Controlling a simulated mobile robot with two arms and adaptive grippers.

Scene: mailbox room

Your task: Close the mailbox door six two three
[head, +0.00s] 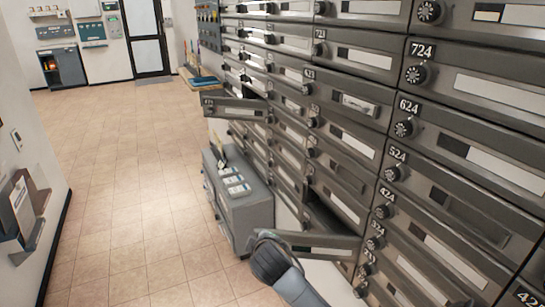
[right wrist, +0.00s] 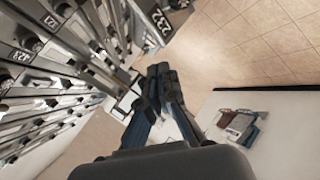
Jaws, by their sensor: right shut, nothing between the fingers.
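The mailbox wall (head: 478,85) fills the right of the head view. My right gripper (right wrist: 160,74) is shut and empty in the right wrist view, beside the mailboxes. My left gripper is not visible.
A grey cabinet (head: 240,205) with cards on top stands against the mailbox wall. Tiled floor (head: 130,190) is clear to the left. A wall holder (head: 25,215) hangs at the left edge. A glass door (head: 147,35) stands at the back.

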